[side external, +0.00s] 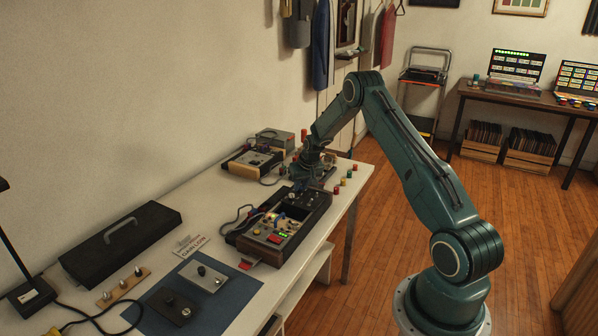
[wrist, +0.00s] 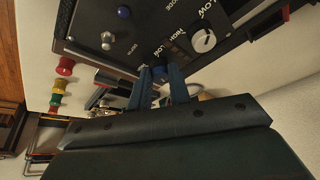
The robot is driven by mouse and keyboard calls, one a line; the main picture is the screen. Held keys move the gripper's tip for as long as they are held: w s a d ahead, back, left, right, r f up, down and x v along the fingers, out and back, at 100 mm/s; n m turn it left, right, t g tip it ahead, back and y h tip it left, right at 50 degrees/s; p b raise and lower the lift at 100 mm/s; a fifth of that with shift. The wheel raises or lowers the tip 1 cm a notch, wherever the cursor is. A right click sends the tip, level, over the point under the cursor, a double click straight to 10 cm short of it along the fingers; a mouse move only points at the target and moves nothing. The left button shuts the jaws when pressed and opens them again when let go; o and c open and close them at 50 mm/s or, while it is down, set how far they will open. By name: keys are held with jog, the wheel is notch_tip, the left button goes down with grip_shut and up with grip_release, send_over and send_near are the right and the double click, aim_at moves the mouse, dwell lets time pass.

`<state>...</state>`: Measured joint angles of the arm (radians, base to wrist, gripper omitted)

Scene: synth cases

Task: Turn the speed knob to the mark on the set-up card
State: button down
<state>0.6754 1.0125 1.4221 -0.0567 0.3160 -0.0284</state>
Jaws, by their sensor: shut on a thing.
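A black console (side external: 312,207) with several knobs, buttons and lit green displays stands on the white bench. My gripper (side external: 308,178) is over its far end. In the wrist view, the blue fingers (wrist: 164,76) are shut at the panel (wrist: 85,22), beside lettering that seems to read HIGH and LOW. What they grip is small, dark and mostly hidden; I cannot tell whether it is the speed knob. A white round knob (wrist: 204,40) with a dark pointer sits right of the fingers, apart from them. A white printed card (side external: 191,245) lies left of the console; its mark is unreadable.
A blue mat (side external: 222,312) with small knob plates and a black case (side external: 120,240) are at the near left. Another device (side external: 252,162) stands behind the console. Several small coloured pieces (side external: 343,182) stand along the right bench edge. A cable loops beside the console.

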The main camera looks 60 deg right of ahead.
jog(key=m, duration=0.2)
jog(key=m+g+h, duration=0.1)
jog(key=m, duration=0.2)
jog(key=shift+w+a+m+g+h, duration=0.2)
jog(key=shift+m+g+h, duration=0.1)
jog(key=m+g, duration=0.1)
jog(key=m, duration=0.1)
jog(key=m+g, duration=0.1)
jog(key=m, duration=0.2)
jog(key=shift+w+m+h, duration=0.2)
jog(key=shift+m+h, duration=0.1)
jog(key=m+g, duration=0.1)
jog(key=m, duration=0.3)
jog(key=shift+w+g, duration=0.15)
jog(key=shift+g, duration=0.25)
jog(key=shift+w+m+g, duration=0.1)
jog(key=shift+m+g, duration=0.3)
jog(key=shift+m, duration=1)
jog(key=shift+m+g+y, duration=0.3)
jog(key=shift+m+y, duration=0.2)
jog(key=shift+m, duration=0.3)
jog(key=c, duration=1.6)
grip_release()
jog(key=shift+n, duration=0.9)
